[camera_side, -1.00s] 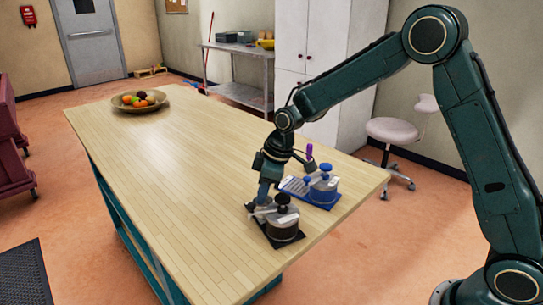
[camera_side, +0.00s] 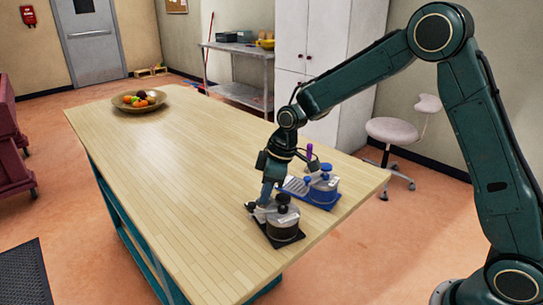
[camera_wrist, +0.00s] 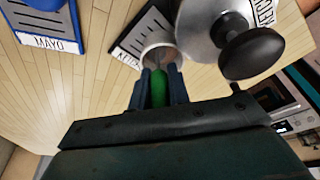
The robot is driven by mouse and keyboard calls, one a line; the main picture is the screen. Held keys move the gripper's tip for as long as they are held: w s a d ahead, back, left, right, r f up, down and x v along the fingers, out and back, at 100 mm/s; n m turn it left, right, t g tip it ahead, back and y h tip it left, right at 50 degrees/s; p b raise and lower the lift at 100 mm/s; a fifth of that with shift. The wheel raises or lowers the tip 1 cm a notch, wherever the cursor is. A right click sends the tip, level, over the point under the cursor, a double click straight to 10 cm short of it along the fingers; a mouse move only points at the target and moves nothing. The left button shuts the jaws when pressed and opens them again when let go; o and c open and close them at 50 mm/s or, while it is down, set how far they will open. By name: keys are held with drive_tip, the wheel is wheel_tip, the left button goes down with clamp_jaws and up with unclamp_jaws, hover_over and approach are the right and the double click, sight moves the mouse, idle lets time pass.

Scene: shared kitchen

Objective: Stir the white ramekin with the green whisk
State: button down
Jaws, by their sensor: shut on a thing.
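My gripper (camera_wrist: 160,88) is shut on the green whisk (camera_wrist: 159,90), whose handle stands between the two blue-grey fingers in the wrist view. The whisk's wires point into the white ramekin (camera_wrist: 146,44), which sits just beyond the fingertips. The fingers and whisk hide part of the ramekin, so its contents and the depth of the wires cannot be told. In the side view my gripper (camera_side: 267,193) is low over the table, just left of the black-knobbed pot, and the whisk cannot be made out there.
A metal pot with a black knob (camera_side: 284,220) stands close beside the ramekin on a black labelled mat. Behind it are a blue-lidded pot (camera_side: 323,186) and a purple-handled tool (camera_side: 309,152). A fruit bowl (camera_side: 139,106) is far off; the table's left half (camera_side: 165,170) is clear.

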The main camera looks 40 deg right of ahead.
drive_tip(key=shift+w+r, duration=0.15)
drive_tip(key=shift+r, duration=3.05)
drive_tip(key=s+d+m+h, duration=0.3)
drive_tip(key=d+m, duration=0.3)
drive_tip(key=m, duration=0.6)
drive_tip(key=shift+d+f+t, duration=0.15)
drive_tip(key=shift+d+t, duration=0.2)
drive_tip(key=shift+t, duration=0.05)
drive_tip(key=shift+w+a, duration=0.1)
drive_tip(key=shift+w, duration=0.1)
